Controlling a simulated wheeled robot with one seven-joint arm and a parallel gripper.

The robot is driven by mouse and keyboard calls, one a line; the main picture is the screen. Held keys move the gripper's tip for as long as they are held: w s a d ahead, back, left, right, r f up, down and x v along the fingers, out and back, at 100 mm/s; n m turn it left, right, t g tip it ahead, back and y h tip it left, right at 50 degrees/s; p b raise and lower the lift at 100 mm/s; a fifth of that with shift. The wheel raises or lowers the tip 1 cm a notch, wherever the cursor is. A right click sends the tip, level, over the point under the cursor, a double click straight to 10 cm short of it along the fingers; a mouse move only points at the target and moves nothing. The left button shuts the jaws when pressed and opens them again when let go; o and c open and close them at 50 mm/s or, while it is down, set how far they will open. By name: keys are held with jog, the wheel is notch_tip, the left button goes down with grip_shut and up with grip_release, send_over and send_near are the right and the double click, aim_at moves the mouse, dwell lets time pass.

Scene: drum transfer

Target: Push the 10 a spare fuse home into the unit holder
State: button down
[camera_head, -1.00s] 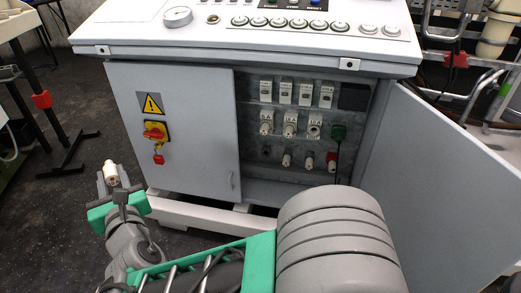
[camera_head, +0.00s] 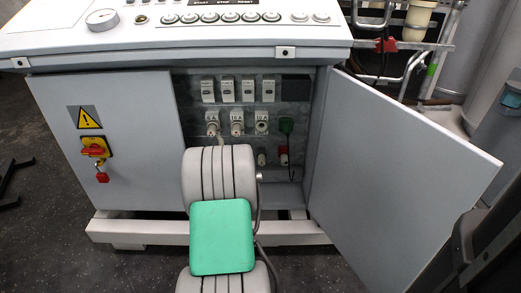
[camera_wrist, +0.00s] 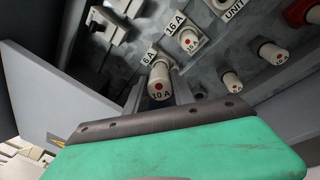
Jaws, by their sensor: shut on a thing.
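The fuse's labelled end faces the camera. Behind it is the 6 A position, mostly hidden, so I cannot tell the gap to the panel. The unit holder (camera_wrist: 220,5) is at the top edge of the wrist view, up and right of the fuse. In the head view the unit holder (camera_head: 261,121) is rightmost of three. There my arm hides the gripper and fuse.
The 16 A fuse (camera_wrist: 190,41) sits between the held fuse and the unit holder. The open cabinet door (camera_head: 400,165) bounds the right side.

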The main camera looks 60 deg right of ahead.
jog(key=s+d+f+m+g+h, duration=0.2)
jog(key=s+d+m+g, duration=0.1)
jog(key=s+d, duration=0.75)
jog(key=x, duration=0.1)
jog(key=p+x, duration=0.1)
jog(key=x, duration=0.2)
jog(key=shift+s+d+p, duration=0.2)
jog(key=shift+d+p, duration=0.1)
jog(key=shift+d, duration=0.05)
jog(key=shift+r+b, duration=0.1)
jog(key=shift+b, duration=1.6)
dwell(0.3)
jog(key=shift+b+x, duration=1.5)
dwell(0.4)
jog(key=c, duration=1)
grip_release()
jog(key=p+v, duration=0.2)
jog(key=v, duration=0.5)
jog(key=shift+s+a, duration=0.2)
jog(key=shift+a, duration=0.15)
